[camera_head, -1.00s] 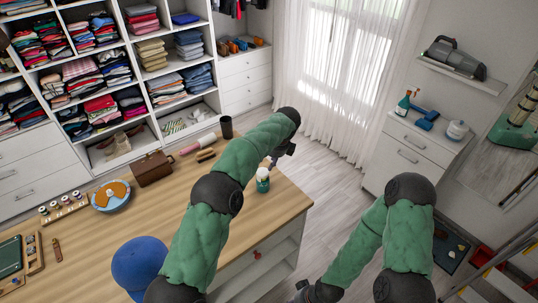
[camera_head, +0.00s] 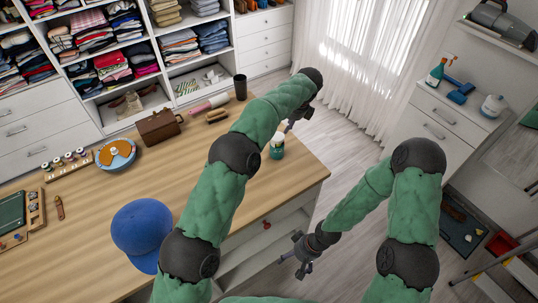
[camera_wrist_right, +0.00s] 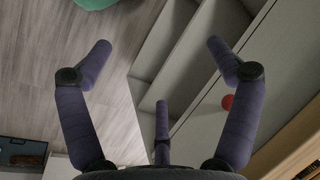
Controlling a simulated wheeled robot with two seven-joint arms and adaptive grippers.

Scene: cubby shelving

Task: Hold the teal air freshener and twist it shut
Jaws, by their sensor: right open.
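The teal air freshener (camera_head: 277,153), with a white top, stands upright near the right end of the wooden table. My left gripper (camera_head: 287,127) is just above and behind it in the head view, partly hidden by its own wrist. I cannot tell whether its fingers touch the air freshener or are open or shut. My right gripper (camera_head: 301,266) is lower, beside the table's front shelf unit. In the right wrist view it is open and empty, its fingers (camera_wrist_right: 158,50) spread wide. The air freshener does not show in that view.
A blue cap (camera_head: 141,229), a brown bag (camera_head: 159,127) and a dark cup (camera_head: 240,87) stand on the table.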

